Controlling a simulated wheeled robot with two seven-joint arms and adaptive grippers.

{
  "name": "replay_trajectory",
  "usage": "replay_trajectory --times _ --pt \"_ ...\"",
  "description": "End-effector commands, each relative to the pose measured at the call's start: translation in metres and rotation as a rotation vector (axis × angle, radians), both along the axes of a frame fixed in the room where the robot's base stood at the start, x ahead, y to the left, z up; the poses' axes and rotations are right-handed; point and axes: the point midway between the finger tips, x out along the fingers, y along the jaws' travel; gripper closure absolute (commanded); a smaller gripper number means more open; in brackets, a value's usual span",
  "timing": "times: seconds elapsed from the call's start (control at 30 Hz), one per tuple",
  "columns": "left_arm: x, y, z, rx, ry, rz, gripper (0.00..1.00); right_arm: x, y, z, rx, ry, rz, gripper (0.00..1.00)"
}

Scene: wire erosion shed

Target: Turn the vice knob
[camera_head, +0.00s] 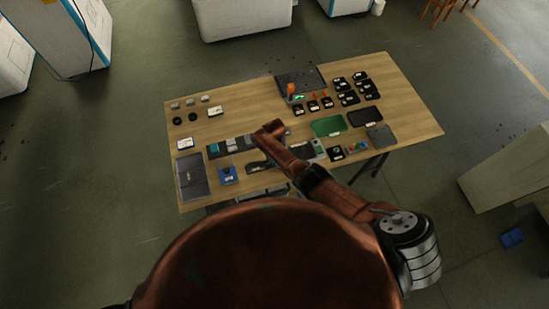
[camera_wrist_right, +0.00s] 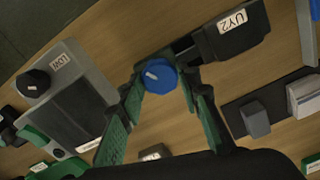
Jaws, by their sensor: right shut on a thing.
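A round blue knob (camera_wrist_right: 158,76) with a white mark on its face shows in the right wrist view. It sits beside a dark block (camera_wrist_right: 236,30) with a white label that seems to read UY2. My right gripper (camera_wrist_right: 163,84) has a green-padded finger on each side of the knob and is shut on it. In the head view my right arm reaches over the front of the wooden table (camera_head: 240,101), and the knob cannot be made out there. My left gripper is in neither view.
A grey unit (camera_wrist_right: 88,70) with a labelled black knob (camera_wrist_right: 33,83) stands left in the wrist view. A small grey block (camera_wrist_right: 255,119) lies right. In the head view, a green tray (camera_head: 328,126), black tray (camera_head: 365,117) and dark back tray (camera_head: 301,82) crowd the table. Its middle is clearer.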

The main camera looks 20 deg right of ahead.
Motion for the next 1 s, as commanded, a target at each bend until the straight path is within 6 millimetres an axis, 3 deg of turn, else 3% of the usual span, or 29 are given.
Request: replay_trajectory --times 0.47,0.5,0.73,1.0 --pt "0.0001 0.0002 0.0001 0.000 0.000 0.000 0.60 0.0004 0.0003 0.0002 0.001 -0.001 -0.013 0.93" --pt "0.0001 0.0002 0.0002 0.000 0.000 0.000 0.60 0.0004 0.0003 0.0002 0.001 -0.001 -0.013 0.66" --pt "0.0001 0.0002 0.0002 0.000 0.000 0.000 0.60 0.0003 0.0001 0.0002 0.001 -0.001 -0.012 0.51" --pt "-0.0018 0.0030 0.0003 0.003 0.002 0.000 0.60 0.0004 0.0000 0.0006 0.001 -0.001 -0.011 0.51"
